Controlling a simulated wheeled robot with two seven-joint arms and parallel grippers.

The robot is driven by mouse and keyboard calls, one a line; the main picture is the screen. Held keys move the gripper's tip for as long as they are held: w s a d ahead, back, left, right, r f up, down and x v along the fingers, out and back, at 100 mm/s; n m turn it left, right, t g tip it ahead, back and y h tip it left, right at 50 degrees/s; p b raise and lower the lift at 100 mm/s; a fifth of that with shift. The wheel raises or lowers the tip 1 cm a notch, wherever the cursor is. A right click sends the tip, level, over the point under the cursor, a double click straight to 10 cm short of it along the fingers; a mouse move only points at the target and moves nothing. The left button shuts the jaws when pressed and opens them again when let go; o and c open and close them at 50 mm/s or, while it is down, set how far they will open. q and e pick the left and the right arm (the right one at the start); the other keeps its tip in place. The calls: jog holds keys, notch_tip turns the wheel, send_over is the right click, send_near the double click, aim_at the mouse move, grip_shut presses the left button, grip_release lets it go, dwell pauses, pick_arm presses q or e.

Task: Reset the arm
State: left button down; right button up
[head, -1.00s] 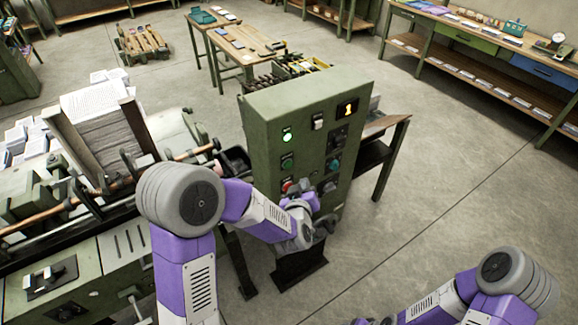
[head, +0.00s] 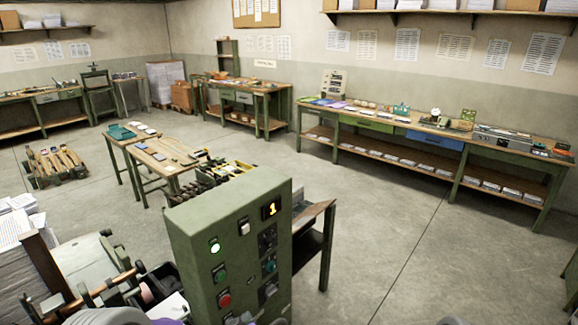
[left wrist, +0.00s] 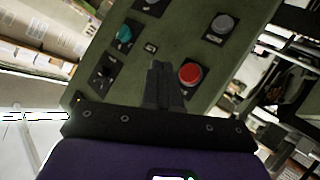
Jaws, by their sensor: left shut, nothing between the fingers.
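My left gripper (left wrist: 164,72) shows in the left wrist view with its dark fingers shut and empty. It is in front of the green control cabinet (left wrist: 140,62), near the red button (left wrist: 189,74); I cannot tell whether it touches the panel. A teal knob (left wrist: 124,35) and a grey button (left wrist: 223,23) are also there. In the head view the cabinet (head: 190,232) has a lit display (head: 271,209) reading 1, a glowing light (head: 215,246) and the red button (head: 224,299). Only bits of my arms show at the bottom edge. My right gripper is out of view.
A machine with a paper stack (head: 15,270) stands at the lower left. A small wooden table (head: 165,153) stands behind the cabinet. A long workbench (head: 400,126) runs along the right wall. The floor (head: 400,240) right of the cabinet is clear.

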pick_arm(q)
jog(key=s+d+f+m+g+h+b, duration=0.1)
jog(key=s+f+g+b, duration=0.3)
jog(key=f, duration=0.6)
jog(key=s+d+f+m+g+h+p, duration=0.1)
jog(key=s+f+g+h, duration=0.1)
jog(key=s+f, duration=0.55)
jog(key=s+d+f+m+g+h+b, duration=0.1)
jog(key=s+f+g, duration=0.5)
jog(key=s+f, duration=0.6)
jog(key=shift+s+d+m+h+b, duration=0.3)
jog(key=shift+s+d+h+b, duration=0.2)
jog(key=shift+s+d+b, duration=0.15)
